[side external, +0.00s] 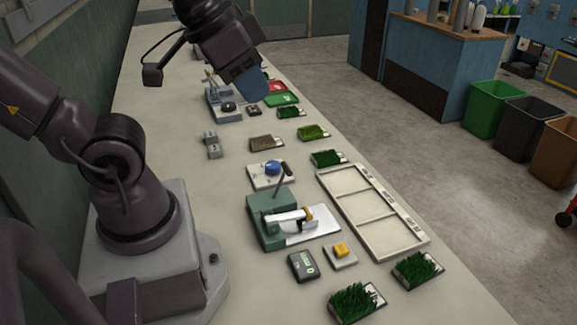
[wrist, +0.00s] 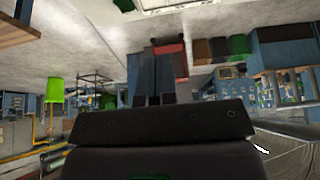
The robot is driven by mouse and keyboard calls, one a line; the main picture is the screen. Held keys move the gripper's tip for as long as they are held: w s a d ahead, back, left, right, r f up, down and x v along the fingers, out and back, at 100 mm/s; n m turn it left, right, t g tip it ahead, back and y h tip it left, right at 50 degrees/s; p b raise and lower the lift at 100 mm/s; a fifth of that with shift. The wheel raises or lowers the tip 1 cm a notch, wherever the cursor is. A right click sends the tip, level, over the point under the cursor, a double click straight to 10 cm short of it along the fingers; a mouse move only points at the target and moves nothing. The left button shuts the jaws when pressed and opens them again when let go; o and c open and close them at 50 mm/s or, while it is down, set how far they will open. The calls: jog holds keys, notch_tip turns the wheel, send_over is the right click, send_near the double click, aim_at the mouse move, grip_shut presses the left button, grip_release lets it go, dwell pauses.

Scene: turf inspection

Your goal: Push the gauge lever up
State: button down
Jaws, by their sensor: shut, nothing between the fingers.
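A green gauge (side external: 266,232) with a white plate stands on the bench in the side external view. A thin lever with a dark grip (side external: 286,169) rises tilted from its back. A white arm with an orange end (side external: 306,213) lies low across the plate. I cannot tell for sure which is the gauge lever. My gripper (side external: 252,88) is high over the far part of the bench, well apart from the gauge. Its fingers (wrist: 157,75) are shut and empty in the wrist view. The gauge does not show clearly in the wrist view.
A dial box with a blue knob (side external: 270,173) stands just behind the gauge. A white divided tray (side external: 372,212) lies to its right. A grey meter (side external: 303,265), a yellow-topped block (side external: 340,254) and several turf samples (side external: 356,302) lie around it. A grey device (side external: 222,112) stands farther back.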

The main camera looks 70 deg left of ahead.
dwell(0.4)
jog(key=c, duration=1.5)
grip_release()
jog(key=o, duration=0.4)
jog(key=shift+w+a+f+g, duration=0.2)
jog(key=shift+w+f+g, duration=0.1)
jog(key=shift+f, duration=0.2)
jog(key=shift+w+a+f+g, duration=0.2)
jog(key=shift+f+g, duration=0.1)
jog(key=shift+f, duration=0.15)
jog(key=n+g, duration=0.8)
jog(key=n, duration=1)
send_near(287, 165)
jog(key=x, duration=1.1)
jog(key=shift+r, duration=0.1)
grip_shut()
